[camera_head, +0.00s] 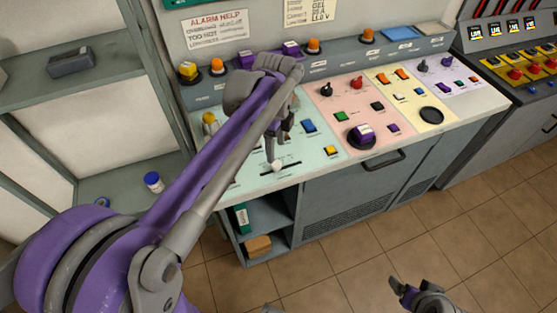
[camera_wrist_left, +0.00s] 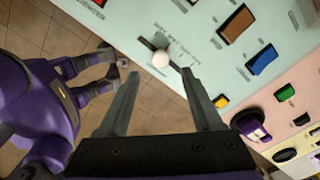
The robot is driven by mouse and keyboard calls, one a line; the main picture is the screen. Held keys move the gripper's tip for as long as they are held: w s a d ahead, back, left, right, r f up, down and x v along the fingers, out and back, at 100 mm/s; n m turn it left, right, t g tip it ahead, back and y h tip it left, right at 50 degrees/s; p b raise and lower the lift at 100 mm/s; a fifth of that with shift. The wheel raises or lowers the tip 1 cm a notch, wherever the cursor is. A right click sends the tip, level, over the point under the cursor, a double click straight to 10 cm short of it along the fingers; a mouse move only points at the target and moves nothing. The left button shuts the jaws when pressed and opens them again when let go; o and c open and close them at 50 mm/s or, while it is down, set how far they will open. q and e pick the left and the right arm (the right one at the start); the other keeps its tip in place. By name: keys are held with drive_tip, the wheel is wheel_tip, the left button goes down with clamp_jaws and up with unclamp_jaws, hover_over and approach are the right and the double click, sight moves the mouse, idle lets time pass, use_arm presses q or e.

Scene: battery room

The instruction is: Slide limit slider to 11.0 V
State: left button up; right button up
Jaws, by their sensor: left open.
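The limit slider is a round white knob (camera_head: 277,166) on a dark slot in the pale green panel, near the console's front edge. The knob also shows in the left wrist view (camera_wrist_left: 161,59), partway along its slot. Small scale marks beside it are too small to read. My left gripper (camera_head: 277,148) points down at the panel just behind the knob. In the left wrist view its two fingers (camera_wrist_left: 161,74) are apart, with the knob beyond the gap between their tips; contact is not visible. My right gripper (camera_head: 404,292) hangs over the floor, away from the console.
A blue button (camera_head: 309,126) and a yellow button (camera_head: 331,150) lie right of the slider. A pink panel (camera_head: 352,97) with knobs and buttons adjoins. An open shelf (camera_head: 262,222) is below the console, and a grey rack (camera_head: 75,75) stands left. The tiled floor in front is clear.

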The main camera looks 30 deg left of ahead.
sight(276, 164)
use_arm(q)
wheel_tip(276, 164, down, 7)
drive_tip(key=shift+r, duration=0.1)
idle(0.3)
clamp_jaws()
idle(1.3)
